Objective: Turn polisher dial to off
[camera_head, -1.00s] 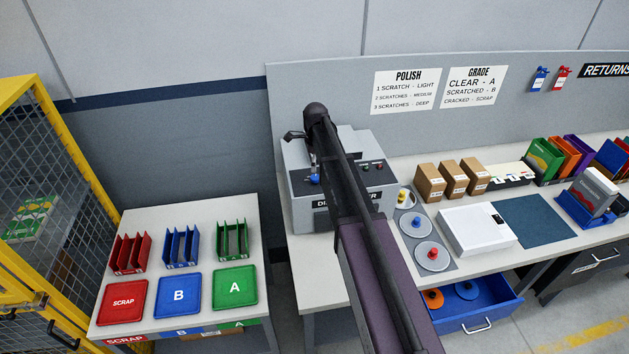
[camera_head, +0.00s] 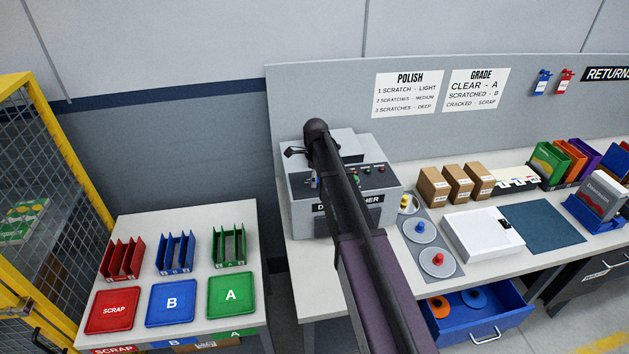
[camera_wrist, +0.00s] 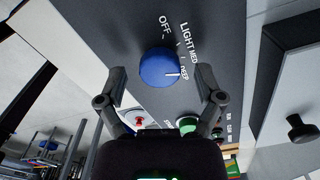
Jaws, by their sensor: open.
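The grey disc polisher (camera_head: 302,212) stands on the bench's left end in the head view, partly behind my arm. In the wrist view its blue dial (camera_wrist: 158,66) is on the dark panel (camera_wrist: 208,28), below the labels OFF, LIGHT, MED and DEEP. The dial's white pointer mark is on its lower right, toward DEEP. My gripper (camera_wrist: 161,82) is open, with one finger to the left of the dial and one to the right. Gaps show between fingers and dial; I cannot tell their depth. In the head view my arm hides most of the gripper and dial.
A red button (camera_wrist: 139,122) and a green button (camera_wrist: 187,125) sit close below the dial. A black knob (camera_wrist: 301,129) projects at the right. Polishing discs (camera_head: 420,231) lie right of the polisher. The blue drawer (camera_head: 490,325) below stands open.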

